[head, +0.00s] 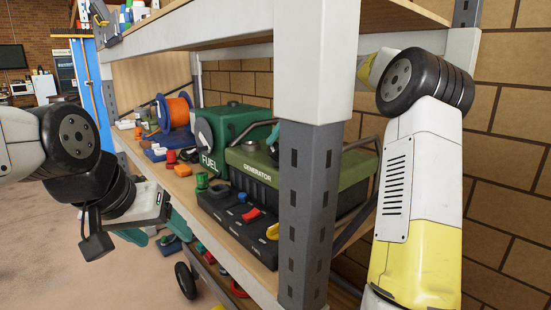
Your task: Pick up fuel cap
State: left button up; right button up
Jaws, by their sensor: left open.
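A green can marked FUEL (240,118) stands on the middle shelf, with a dark round part on its left side. I cannot tell which of these is the fuel cap. My left gripper (158,230) is open in front of the shelf's edge, lower than these pieces and apart from them. I see nothing between its teal fingers.
A grey shelf post (310,210) blocks part of the middle shelf. The lower shelf holds small items. Open floor (60,265) lies at the left.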

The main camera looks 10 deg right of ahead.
jog(key=shift+w+a+f, duration=0.1)
jog(key=shift+a+f, duration=0.3)
jog(key=shift+f, duration=0.15)
jog(key=c, duration=1.1)
jog(key=shift+r, duration=0.15)
notch_tip(320, 180, up, 10)
jog(key=shift+f, duration=0.1)
